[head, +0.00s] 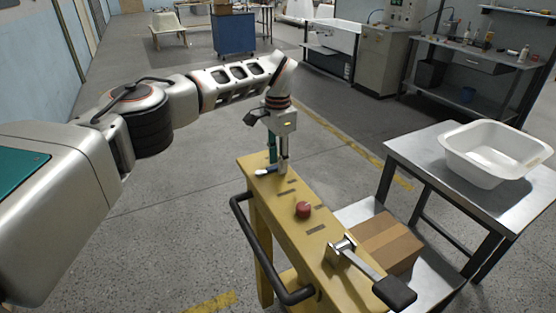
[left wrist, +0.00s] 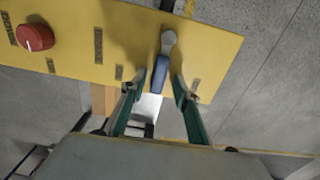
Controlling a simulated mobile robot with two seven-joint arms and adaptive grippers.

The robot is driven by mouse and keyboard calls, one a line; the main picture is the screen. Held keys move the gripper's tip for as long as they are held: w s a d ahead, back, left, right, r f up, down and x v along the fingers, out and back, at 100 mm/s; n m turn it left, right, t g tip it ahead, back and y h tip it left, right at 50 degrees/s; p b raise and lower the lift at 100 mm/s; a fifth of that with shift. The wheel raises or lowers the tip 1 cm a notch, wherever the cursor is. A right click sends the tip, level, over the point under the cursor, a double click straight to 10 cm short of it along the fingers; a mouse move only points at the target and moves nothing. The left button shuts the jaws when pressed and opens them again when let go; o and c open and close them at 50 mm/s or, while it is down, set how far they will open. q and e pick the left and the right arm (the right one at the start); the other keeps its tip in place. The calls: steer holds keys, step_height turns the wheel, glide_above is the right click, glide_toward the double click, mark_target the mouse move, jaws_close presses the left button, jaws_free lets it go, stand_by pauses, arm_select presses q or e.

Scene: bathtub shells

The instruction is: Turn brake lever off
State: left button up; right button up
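A small lever with a grey tip and a blue handle (left wrist: 162,68) is at the far end of a yellow control stand (head: 290,222). In the head view the lever (head: 264,171) points left across the stand's top. My left gripper (head: 278,163) is down at this end of the stand. In the left wrist view its two green fingers (left wrist: 157,88) are apart, with the blue handle between their tips. A gap shows on at least the right side; firm contact cannot be told. My right gripper is not in view.
A red knob (head: 303,210) and a larger lever with a black handle (head: 394,291) are on the same stand. A dark rail (head: 262,258) runs along its left side. A metal table (head: 425,160) with a white basin (head: 492,160) and a cardboard box (head: 385,240) are at right.

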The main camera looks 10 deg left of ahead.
arm_select(q)
step_height(320, 180, up, 12)
stand_by(0.6)
